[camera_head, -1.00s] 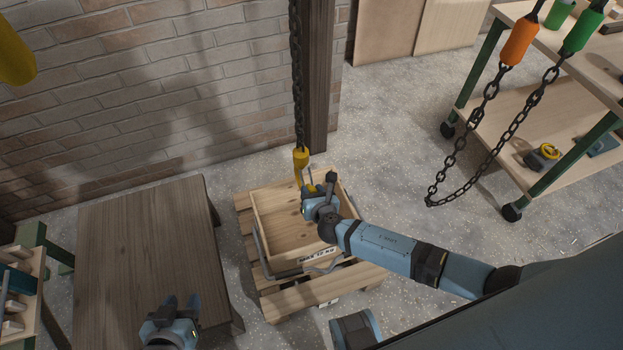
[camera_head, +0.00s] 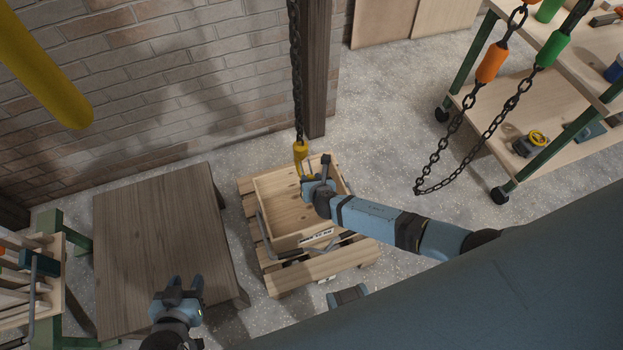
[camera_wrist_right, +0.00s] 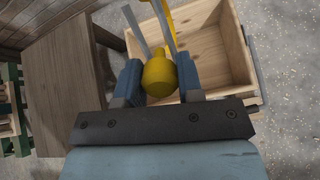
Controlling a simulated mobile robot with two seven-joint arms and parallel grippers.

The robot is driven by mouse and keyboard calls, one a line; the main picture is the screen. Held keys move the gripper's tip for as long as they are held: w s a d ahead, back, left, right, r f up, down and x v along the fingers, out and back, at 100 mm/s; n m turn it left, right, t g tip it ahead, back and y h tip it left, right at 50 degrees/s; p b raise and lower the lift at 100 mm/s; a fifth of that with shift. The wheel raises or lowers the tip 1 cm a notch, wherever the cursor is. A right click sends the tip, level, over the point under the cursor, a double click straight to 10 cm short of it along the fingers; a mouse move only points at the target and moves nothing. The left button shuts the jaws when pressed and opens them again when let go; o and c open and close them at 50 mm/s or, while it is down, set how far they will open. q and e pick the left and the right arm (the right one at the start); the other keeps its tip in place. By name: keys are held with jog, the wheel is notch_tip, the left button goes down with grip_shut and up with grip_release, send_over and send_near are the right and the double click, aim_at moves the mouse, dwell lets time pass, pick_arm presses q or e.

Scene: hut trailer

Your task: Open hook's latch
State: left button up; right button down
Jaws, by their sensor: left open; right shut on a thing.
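The yellow hook (camera_head: 300,150) hangs on a dark chain (camera_head: 296,70) above the wooden crate. My right gripper (camera_head: 311,182) is at the hook's lower part. In the right wrist view, its two blue fingers (camera_wrist_right: 158,82) are shut on a rounded yellow part of the hook (camera_wrist_right: 159,77). Grey metal strips (camera_wrist_right: 137,30) show beyond it beside the yellow curve; I cannot tell for sure which is the latch or whether it is open. My left gripper (camera_head: 186,284) is open and empty over the wooden table's near right part.
The open wooden crate (camera_head: 272,235) rests on a pallet (camera_head: 320,280) below the hook. A wooden table (camera_head: 150,220) stands to the left. A yellow bar (camera_head: 50,75) hangs at upper left. Another chain (camera_head: 480,150) and a wheeled cart (camera_head: 520,100) are at right.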

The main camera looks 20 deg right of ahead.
jog(key=shift+w+r, duration=0.1)
jog(key=shift+w, duration=0.05)
jog(key=c, duration=0.8)
grip_release()
jog(key=shift+s+r, duration=0.2)
jog(key=shift+s, duration=0.25)
jog(key=shift+p+v, duration=1.15)
jog(key=shift+v, duration=5.3)
jog(key=shift+f, duration=0.1)
